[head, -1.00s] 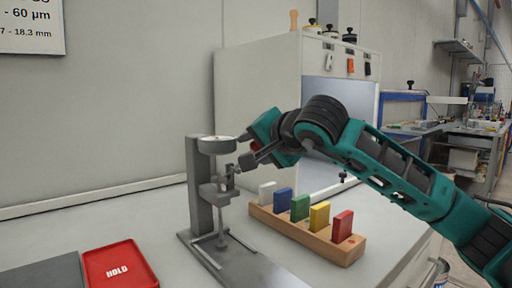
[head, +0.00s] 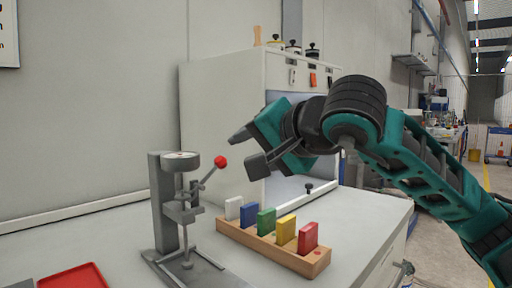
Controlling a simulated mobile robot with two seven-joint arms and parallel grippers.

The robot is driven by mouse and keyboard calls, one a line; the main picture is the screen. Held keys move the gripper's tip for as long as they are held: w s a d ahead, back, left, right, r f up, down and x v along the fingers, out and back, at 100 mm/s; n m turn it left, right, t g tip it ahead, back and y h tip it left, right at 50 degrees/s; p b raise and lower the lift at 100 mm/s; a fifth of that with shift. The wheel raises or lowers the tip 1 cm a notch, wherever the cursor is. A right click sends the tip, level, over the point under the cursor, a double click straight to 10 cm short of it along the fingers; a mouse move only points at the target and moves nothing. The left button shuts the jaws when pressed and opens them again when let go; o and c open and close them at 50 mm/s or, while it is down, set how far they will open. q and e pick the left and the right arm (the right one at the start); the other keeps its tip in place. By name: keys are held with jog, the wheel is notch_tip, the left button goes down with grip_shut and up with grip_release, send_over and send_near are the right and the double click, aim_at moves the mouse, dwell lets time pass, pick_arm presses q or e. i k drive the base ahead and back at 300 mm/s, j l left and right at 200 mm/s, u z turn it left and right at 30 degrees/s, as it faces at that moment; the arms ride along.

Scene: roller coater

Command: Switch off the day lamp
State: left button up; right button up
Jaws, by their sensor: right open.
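A light grey cabinet (head: 222,110) with an open, bright bluish-white interior stands on the bench. Its upper front panel carries a white switch (head: 293,76), an orange-red switch (head: 313,79) and a dark switch (head: 329,80). I cannot read any label that tells which is for the day lamp. My right gripper (head: 249,150) is open and empty, in front of the cabinet and below the switches, touching none of them. Its arm hides part of the cabinet opening. My left gripper is not in view.
A grey dial-gauge stand (head: 162,205) with a red-knobbed lever (head: 221,161) is left of my gripper. A wooden rack (head: 270,250) of coloured plates stands below it. A red tray (head: 75,277) is at the lower left. Several dark-knobbed items stand on the cabinet.

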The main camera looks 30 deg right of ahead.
aim_at(293, 75)
jog(key=k+l, duration=0.15)
jog(key=k, duration=0.35)
jog(key=k+l, duration=0.1)
jog(key=k, duration=0.4)
